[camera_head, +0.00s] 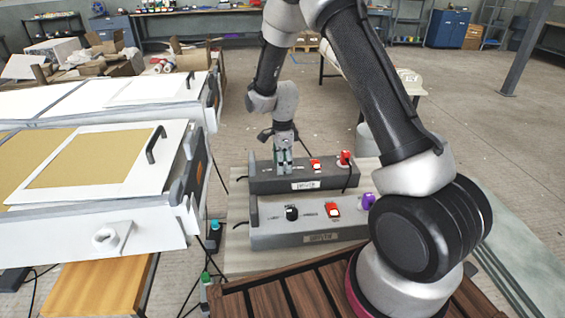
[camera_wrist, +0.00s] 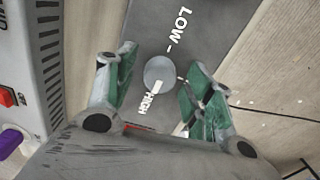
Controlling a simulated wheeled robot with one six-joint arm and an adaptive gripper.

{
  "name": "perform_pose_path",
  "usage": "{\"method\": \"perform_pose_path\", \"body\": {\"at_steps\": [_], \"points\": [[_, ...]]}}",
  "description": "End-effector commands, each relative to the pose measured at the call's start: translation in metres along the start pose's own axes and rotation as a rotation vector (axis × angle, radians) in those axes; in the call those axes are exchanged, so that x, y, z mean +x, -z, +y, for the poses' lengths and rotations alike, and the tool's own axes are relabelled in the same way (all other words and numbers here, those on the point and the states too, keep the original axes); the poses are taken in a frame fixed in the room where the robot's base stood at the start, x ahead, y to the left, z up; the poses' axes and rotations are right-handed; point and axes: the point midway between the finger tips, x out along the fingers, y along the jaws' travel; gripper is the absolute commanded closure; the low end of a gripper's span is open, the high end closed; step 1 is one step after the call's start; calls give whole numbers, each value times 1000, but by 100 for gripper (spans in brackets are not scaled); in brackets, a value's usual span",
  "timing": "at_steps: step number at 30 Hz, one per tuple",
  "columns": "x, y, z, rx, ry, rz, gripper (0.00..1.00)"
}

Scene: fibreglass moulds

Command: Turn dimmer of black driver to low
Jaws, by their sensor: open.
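The black driver (camera_head: 330,182) is the rear of two long boxes on a board, with a red switch (camera_head: 316,165) and a red plug (camera_head: 346,158). Its dimmer, a round grey knob (camera_wrist: 160,72), shows in the wrist view between "LOW" and "HIGH" labels. A white mark on the knob's edge points towards HIGH. My gripper (camera_head: 283,163) is over the left end of the black driver and hides the knob in the head view. In the wrist view its green-padded fingers (camera_wrist: 160,85) are open on both sides of the knob, with visible gaps.
A lighter grey driver (camera_head: 290,237) lies in front, with a black knob (camera_head: 292,212), a red switch (camera_head: 332,209) and a purple plug (camera_head: 368,201). White mould panels (camera_head: 100,215) stand to the left. Open floor lies beyond the drivers.

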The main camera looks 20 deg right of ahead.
Motion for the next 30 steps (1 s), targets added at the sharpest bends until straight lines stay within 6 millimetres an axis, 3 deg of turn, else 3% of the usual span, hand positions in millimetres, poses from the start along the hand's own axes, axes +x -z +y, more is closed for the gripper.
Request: {"method": "perform_pose_path", "body": {"at_steps": [3, 11, 22, 30], "points": [[0, 0, 0, 0, 0, 0, 49], [0, 0, 0, 0, 0, 0, 94], [0, 0, 0, -50, 0, 0, 94], [-1, 0, 0, -226, 0, 0, 94]]}}
